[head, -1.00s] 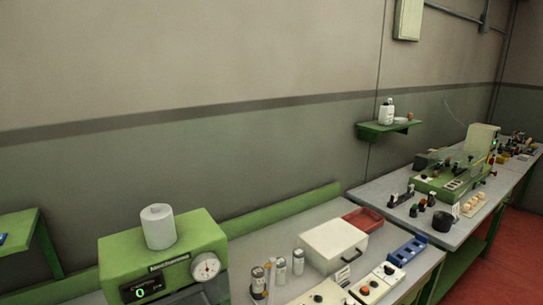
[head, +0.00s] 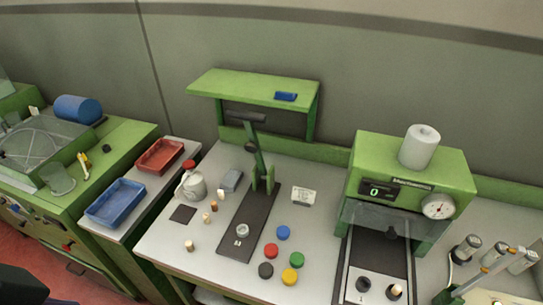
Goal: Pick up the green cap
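The green cap (head: 297,259) lies on the grey-white workbench (head: 325,228) in the head view. It sits in a loose cluster with a blue cap (head: 283,232), a red cap (head: 271,250), a yellow cap (head: 289,276) and a black cap (head: 265,270). The yellow cap is close in front of it. Nothing covers the green cap. Neither of my grippers shows in the head view.
A dark lever press (head: 244,222) stands left of the caps. A green machine with a dial (head: 411,178) stands to the right. Small corks, a white bottle (head: 192,182), a red tray (head: 161,156) and a blue tray (head: 116,203) are at left. A green shelf (head: 251,86) hangs behind.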

